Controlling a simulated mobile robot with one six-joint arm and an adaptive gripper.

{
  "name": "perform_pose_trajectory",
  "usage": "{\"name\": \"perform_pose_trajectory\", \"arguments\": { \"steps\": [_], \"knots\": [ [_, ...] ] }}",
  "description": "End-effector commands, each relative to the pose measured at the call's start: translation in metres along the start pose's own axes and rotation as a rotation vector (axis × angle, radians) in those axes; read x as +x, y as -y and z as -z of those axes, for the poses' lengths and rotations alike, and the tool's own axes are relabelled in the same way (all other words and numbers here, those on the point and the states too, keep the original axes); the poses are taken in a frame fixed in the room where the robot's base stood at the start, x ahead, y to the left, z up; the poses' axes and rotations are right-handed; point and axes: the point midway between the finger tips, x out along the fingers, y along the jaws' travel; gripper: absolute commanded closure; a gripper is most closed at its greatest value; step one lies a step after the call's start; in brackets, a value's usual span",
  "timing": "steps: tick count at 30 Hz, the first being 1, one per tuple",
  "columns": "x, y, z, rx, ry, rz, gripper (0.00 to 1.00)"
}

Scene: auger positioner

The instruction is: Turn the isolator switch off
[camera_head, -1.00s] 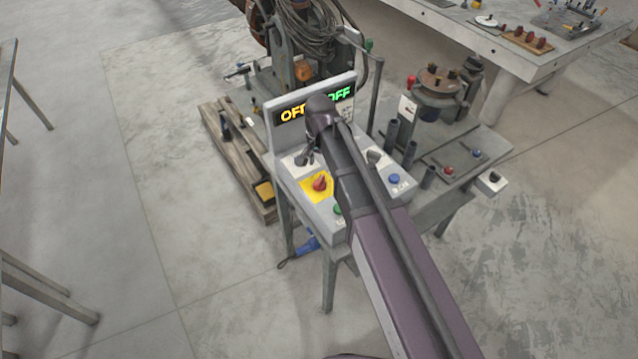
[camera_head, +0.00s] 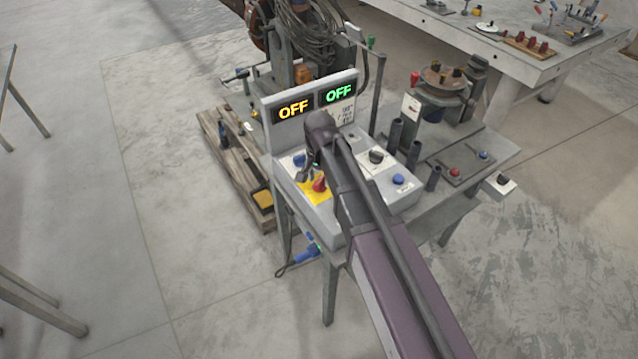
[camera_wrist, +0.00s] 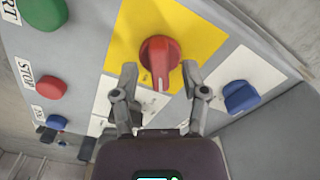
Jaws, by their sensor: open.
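The isolator switch is a red rotary knob on a yellow plate, on the sloped face of the grey control box. In the wrist view the red knob (camera_wrist: 160,58) sits at the upper middle on its yellow plate (camera_wrist: 205,38). In the head view the knob (camera_head: 320,184) shows just left of my arm. My gripper (camera_wrist: 160,78) is open, its two fingers on either side of the knob's lower part in the wrist view. I cannot tell whether they touch it. In the head view my arm and wrist hide much of the box.
Two displays on the box read OFF, one orange (camera_head: 293,109) and one green (camera_head: 338,93). A blue knob (camera_wrist: 240,97), a green button (camera_wrist: 43,12) and a red stop button (camera_wrist: 51,87) lie around the switch. The bench (camera_head: 440,185) holds other fixtures to the right.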

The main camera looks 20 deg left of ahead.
Motion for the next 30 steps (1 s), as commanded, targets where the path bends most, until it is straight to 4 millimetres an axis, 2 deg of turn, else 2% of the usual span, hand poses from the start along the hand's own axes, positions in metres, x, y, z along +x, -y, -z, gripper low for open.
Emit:
{"name": "perform_pose_trajectory", "arguments": {
  "steps": [4,16,21,22,30],
  "knots": [
    [0.006,0.0,0.0,0.0,0.0,0.0,0.43],
    [0.0063,0.0,0.0001,0.0,0.0,0.0,0.43],
    [0.0064,0.0,0.0001,0.0,0.0,0.0,0.93],
    [0.0064,0.0,0.0001,0.0,0.0,0.0,1.0],
    [0.0065,-0.0001,-0.0001,-0.003,0.0,0.0,1.0]
  ]
}}
